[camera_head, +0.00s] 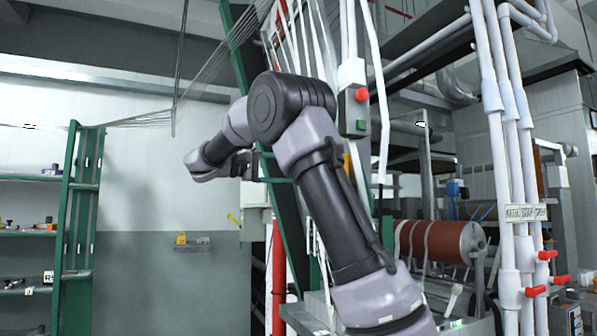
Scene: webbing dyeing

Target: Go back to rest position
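My arm rises from the lower right, bends at a high elbow and folds over to the left. Its wrist end is raised in front of the pale wall, left of the machine frame. My gripper (243,163) seems to be the small dark part beside the wrist. It is partly hidden by the arm, and its fingers cannot be made out. No held object shows.
A green shelf rack (82,225) with small items stands at left. A control box (353,98) with red and green buttons is close behind my arm. White pipes (507,170) with red valves and a red-brown roller (438,241) are at right.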

